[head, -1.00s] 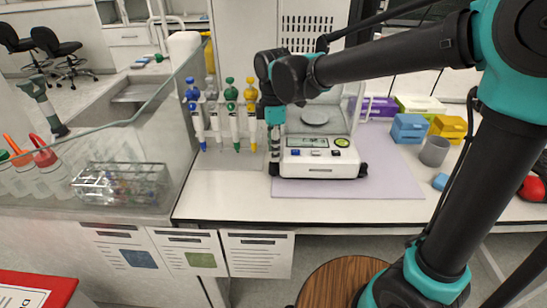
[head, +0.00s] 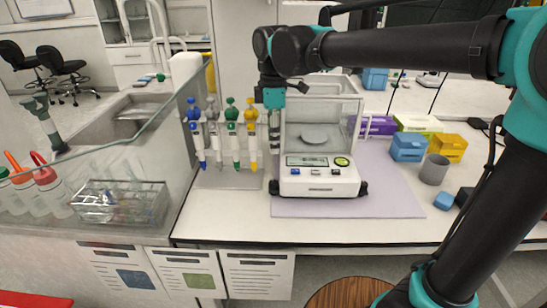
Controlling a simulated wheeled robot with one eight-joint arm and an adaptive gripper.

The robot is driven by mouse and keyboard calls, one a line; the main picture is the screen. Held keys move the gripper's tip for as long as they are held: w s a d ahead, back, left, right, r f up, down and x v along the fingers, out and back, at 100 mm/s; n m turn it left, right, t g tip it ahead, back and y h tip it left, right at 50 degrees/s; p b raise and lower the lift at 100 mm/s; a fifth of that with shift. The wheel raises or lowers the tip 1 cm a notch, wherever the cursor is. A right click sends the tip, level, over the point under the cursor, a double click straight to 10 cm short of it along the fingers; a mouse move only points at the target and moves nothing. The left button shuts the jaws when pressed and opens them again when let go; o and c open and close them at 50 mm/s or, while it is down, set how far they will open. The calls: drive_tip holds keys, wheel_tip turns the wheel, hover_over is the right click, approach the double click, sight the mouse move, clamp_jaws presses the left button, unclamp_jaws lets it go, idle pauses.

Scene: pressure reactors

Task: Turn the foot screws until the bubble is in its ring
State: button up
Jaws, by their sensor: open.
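The white balance (head: 318,182) stands on a lilac mat (head: 400,200), with a glass draft shield and a round pan (head: 314,136). Its round yellow-green level (head: 341,161) is at the front panel's right; the bubble is too small to place. A black foot screw (head: 273,187) shows at the front left corner and another foot screw (head: 361,188) at the front right. My gripper (head: 274,150) points down at the balance's left side, above the left foot screw and apart from it. It is open and looks empty; its fingers are small and partly unclear.
A pipette stand (head: 228,178) with several coloured pipettes is close on the left. Blue (head: 408,148) and yellow (head: 447,147) boxes and a grey cup (head: 434,169) stand right. The mat's right part is clear.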

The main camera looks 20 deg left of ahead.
sight(274, 182)
drive_tip(key=shift+m, duration=0.6)
wheel_tip(274, 182, down, 14)
drive_tip(key=shift+d+f, duration=0.1)
drive_tip(key=shift+c, duration=0.4)
clamp_jaws()
